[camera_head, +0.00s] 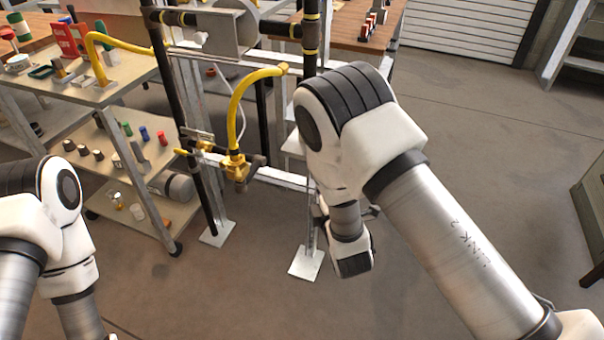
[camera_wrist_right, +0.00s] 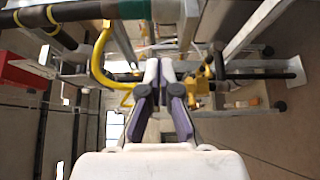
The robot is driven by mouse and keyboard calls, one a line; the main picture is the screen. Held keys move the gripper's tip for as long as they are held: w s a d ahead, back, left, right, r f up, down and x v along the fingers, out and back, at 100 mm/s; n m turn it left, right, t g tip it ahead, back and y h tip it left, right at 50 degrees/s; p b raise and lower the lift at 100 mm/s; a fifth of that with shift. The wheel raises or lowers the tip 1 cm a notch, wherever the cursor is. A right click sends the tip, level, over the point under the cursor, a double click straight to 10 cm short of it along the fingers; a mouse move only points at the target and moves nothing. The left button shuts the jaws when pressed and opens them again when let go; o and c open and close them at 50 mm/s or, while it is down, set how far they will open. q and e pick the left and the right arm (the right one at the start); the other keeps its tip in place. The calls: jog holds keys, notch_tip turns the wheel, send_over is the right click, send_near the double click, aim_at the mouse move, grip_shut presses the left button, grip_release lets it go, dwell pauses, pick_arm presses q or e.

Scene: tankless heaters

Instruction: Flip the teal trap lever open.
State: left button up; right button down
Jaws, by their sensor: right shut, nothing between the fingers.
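I cannot make out a teal trap lever for certain in either view. In the right wrist view, a green-teal band (camera_wrist_right: 133,9) shows on a pipe at the top edge, too blurred to identify. My right gripper (camera_wrist_right: 163,68) is shut and empty in that view, its fingertips pointing up at the pipe frame. In the head view my right arm hides much of the frame's right side, and its gripper fingers are not clear. A brass valve fitting (camera_head: 236,165) hangs under a yellow hose (camera_head: 236,100). My left arm is at the left edge; its gripper is out of view.
Dark upright pipes (camera_head: 178,95) with yellow bands stand on white feet. A wooden bench (camera_head: 350,32) is behind.

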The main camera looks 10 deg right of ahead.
jog(key=shift+d, duration=0.15)
jog(key=shift+w, duration=0.15)
jog(key=w+d, duration=0.4)
jog(key=w, duration=0.4)
jog(key=shift+w, duration=0.25)
